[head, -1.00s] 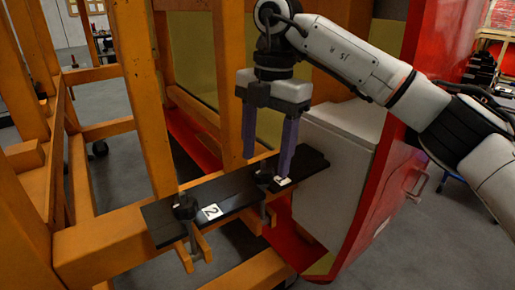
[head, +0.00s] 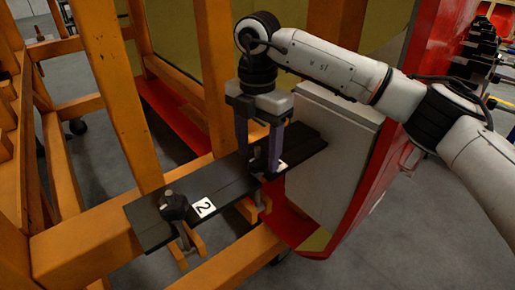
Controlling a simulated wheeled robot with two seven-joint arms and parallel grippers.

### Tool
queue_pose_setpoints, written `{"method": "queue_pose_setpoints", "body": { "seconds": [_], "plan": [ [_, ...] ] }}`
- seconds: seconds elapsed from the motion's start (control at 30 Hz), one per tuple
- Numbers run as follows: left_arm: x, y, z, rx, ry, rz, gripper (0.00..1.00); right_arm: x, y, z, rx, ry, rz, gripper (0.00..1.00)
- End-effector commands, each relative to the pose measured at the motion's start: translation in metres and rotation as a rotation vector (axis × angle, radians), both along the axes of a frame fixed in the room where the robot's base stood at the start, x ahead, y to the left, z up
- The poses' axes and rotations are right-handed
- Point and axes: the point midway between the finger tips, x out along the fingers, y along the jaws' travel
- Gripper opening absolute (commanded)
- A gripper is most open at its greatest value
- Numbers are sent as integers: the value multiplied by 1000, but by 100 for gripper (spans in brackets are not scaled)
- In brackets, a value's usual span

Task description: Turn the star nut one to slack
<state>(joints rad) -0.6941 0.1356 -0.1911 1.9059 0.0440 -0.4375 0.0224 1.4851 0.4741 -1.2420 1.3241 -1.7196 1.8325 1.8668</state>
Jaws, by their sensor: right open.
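A black board (head: 225,190) lies across the orange frame and bears two dark star nuts. The near star nut (head: 173,205) sits beside a white label reading 2 (head: 204,207). The far star nut (head: 256,156) sits near a second white label (head: 282,164), mostly hidden by a finger, its number unreadable. My right gripper (head: 258,163) points down, open, with its two purple fingers on either side of the far star nut. I cannot tell whether they touch it. My left gripper is not in view.
Orange beams and posts (head: 110,90) stand left of and behind the board. A white box-like panel (head: 330,150) and a red curved shell (head: 395,150) stand close on the right. Grey floor is open at the lower right.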

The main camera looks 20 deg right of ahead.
Motion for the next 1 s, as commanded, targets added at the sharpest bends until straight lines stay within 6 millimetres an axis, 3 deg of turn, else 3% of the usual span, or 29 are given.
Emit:
{"method": "queue_pose_setpoints", "body": {
  "seconds": [0.33,0.6,1.0],
  "plan": [
    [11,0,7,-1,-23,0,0,0,0,-5,0,-1,1,58],
    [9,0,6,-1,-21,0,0,0,0,-5,0,-1,1,17],
    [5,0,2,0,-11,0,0,0,0,-5,1,-2,89,17]
  ]
}}
